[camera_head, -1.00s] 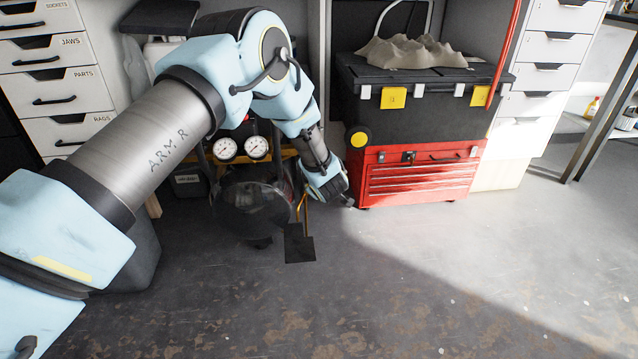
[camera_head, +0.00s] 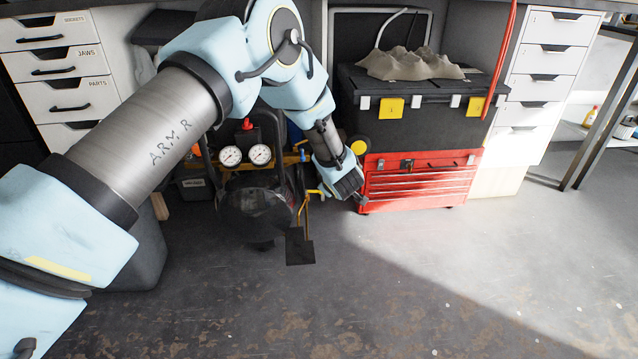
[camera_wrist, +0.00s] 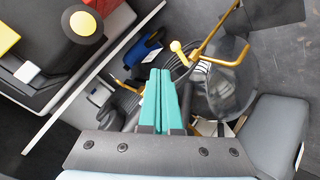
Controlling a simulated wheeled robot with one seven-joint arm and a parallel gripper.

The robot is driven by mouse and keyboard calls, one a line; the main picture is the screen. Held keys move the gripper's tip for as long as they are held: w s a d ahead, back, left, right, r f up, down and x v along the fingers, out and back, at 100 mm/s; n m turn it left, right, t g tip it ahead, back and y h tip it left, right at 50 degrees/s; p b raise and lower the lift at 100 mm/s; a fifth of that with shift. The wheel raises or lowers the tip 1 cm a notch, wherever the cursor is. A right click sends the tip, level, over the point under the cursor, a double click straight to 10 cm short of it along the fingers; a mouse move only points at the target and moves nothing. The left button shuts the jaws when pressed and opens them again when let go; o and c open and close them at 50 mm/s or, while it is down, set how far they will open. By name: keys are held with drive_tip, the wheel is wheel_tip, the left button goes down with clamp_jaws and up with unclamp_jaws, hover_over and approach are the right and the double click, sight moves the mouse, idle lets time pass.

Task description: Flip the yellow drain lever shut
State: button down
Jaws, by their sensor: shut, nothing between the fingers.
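Yellow bent metalwork (camera_head: 304,204) shows beside the black compressor tank, just left of my gripper. In the wrist view, a yellow bent bar (camera_wrist: 222,62) and a pale yellow round knob (camera_wrist: 177,46) lie ahead and right of my fingers; the knob looks like the drain lever's end, but I cannot tell for certain. My gripper (camera_head: 357,198) is low, in front of the red chest's left edge. In the wrist view its teal fingers (camera_wrist: 161,75) are together, with nothing between them. They appear apart from the yellow parts. The lever's pivot is not clear.
The compressor's dark round tank (camera_head: 252,212) and two gauges (camera_head: 245,156) stand left of my gripper. A red tool chest (camera_head: 420,184) with a black case (camera_head: 420,115) on top stands close on the right. A black plate (camera_head: 300,247) sits low in front. Open floor (camera_head: 450,290) lies ahead.

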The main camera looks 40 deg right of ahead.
drive_tip(key=s+r, duration=0.1)
drive_tip(key=s, duration=0.1)
drive_tip(key=s+d+r, duration=0.1)
drive_tip(key=r, duration=0.1)
drive_tip(key=shift+s+p, duration=0.35)
drive_tip(key=shift+s, duration=0.05)
